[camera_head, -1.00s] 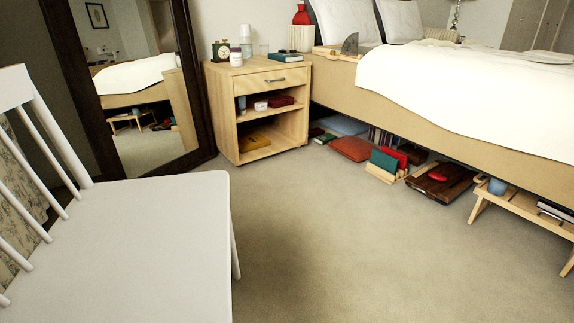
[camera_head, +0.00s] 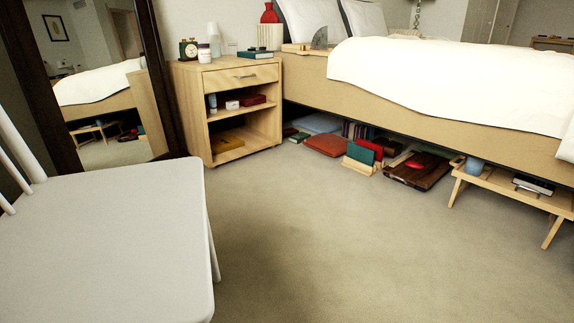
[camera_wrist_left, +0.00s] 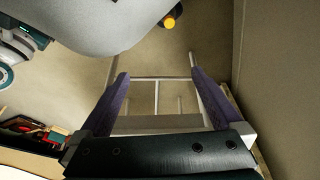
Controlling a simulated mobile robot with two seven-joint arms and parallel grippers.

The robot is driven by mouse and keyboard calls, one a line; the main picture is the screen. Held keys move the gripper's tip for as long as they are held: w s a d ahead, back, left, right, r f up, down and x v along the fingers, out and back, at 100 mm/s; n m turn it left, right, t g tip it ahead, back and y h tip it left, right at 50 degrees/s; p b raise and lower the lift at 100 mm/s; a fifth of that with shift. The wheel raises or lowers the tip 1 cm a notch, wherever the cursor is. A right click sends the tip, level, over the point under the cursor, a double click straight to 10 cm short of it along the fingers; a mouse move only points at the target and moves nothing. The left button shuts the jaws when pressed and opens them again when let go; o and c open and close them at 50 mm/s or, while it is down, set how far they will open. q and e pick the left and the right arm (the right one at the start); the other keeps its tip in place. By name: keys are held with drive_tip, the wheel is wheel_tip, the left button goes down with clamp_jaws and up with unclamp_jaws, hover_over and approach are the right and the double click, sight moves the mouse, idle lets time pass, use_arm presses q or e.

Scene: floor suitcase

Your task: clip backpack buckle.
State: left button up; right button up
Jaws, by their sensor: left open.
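I see no backpack and no buckle in either view. My left gripper (camera_wrist_left: 158,73) shows in the left wrist view, with its two purple fingers spread wide apart. Nothing sits between the fingertips; a pale frame with crossbars (camera_wrist_left: 157,82) shows beyond them, above a brownish floor. Neither gripper shows in the head view, and my right gripper is in no view.
A white chair (camera_head: 110,240) stands at left, before a dark-framed mirror (camera_head: 165,80). A wooden nightstand (camera_head: 245,77) stands beside the bed (camera_head: 430,98). Several items and a small wooden tray table (camera_head: 510,187) are under the bed. The carpet (camera_head: 350,250) is clear.

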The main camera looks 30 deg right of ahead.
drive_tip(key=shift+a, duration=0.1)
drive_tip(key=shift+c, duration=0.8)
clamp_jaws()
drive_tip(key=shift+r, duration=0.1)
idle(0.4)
